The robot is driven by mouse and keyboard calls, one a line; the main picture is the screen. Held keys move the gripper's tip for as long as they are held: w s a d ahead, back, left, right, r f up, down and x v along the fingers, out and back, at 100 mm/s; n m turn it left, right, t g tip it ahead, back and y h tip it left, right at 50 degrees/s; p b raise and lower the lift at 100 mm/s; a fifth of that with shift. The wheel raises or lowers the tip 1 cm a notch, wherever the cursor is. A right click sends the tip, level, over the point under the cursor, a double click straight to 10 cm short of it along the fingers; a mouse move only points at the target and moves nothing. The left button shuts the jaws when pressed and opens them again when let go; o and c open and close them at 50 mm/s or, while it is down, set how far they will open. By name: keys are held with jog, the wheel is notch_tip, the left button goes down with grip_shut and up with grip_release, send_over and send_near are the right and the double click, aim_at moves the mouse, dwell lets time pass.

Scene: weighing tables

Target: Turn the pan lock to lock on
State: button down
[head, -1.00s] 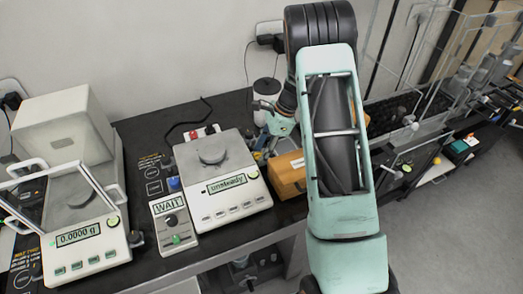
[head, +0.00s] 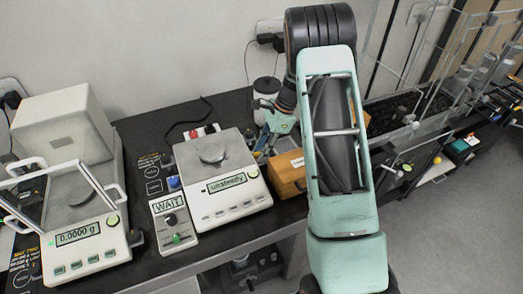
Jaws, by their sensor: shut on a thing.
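The middle balance (head: 222,183) has a grey top with a small round pan (head: 212,153), and its display reads "unsteady". My gripper (head: 261,153) is low beside the balance's right rear edge, partly hidden among small coloured parts. It is shut, seemingly on the pan lock at that side. The lock itself is too small and covered to make out, so I cannot tell which way it is turned.
A control box (head: 173,221) showing "WAIT" stands left of the balance. A second balance (head: 85,243) with an open glass shield reads 0.0000 g at far left.

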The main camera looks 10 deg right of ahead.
jog(key=n, duration=0.1)
jog(key=n+g, duration=0.1)
jog(key=n, duration=0.1)
jog(key=shift+w+b, duration=0.25)
jog(key=shift+b, duration=0.1)
jog(key=shift+w+a+n+g+h+b, duration=0.15)
jog(key=shift+n+g+h+b, duration=0.3)
jog(key=shift+n, duration=1.15)
jog(key=c, duration=1.6)
grip_release()
jog(key=shift+g, duration=0.25)
